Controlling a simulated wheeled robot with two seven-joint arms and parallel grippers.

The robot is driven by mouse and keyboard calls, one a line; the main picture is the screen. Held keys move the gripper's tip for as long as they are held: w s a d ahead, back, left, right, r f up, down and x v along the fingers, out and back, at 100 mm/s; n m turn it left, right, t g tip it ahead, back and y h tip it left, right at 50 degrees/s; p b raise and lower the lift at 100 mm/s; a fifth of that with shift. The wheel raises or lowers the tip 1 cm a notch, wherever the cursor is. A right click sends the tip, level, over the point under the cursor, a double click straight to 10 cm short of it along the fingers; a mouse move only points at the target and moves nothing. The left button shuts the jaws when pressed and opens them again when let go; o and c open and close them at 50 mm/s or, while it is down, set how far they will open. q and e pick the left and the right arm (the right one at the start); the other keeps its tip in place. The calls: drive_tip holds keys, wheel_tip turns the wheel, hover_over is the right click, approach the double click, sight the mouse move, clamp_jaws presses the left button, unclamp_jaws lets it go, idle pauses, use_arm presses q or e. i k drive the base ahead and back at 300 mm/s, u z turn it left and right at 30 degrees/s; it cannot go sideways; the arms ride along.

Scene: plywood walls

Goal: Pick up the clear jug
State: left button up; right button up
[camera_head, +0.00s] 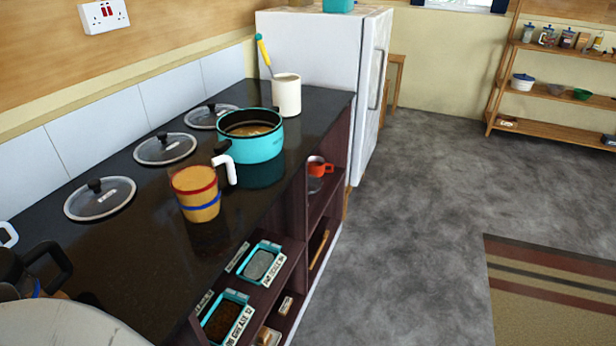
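A see-through jug (197,194) with a red band near its top, a blue band lower down and a tan look inside stands upright on the black countertop (130,270). It is near the counter's right edge, in front of the turquoise pot. A white handle (229,168) shows at its right, toward the back. Nothing hides the jug's front. A pale rounded shape at the bottom left may be part of my arm.
A turquoise pot (251,140), a cream utensil holder (286,95) and several glass lids stand behind the jug. Open shelves (268,292) hold containers under the counter.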

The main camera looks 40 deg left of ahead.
sight(194, 180)
drive_tip(key=z, duration=1)
drive_tip(key=i, duration=1.45)
drive_tip(key=u, duration=3)
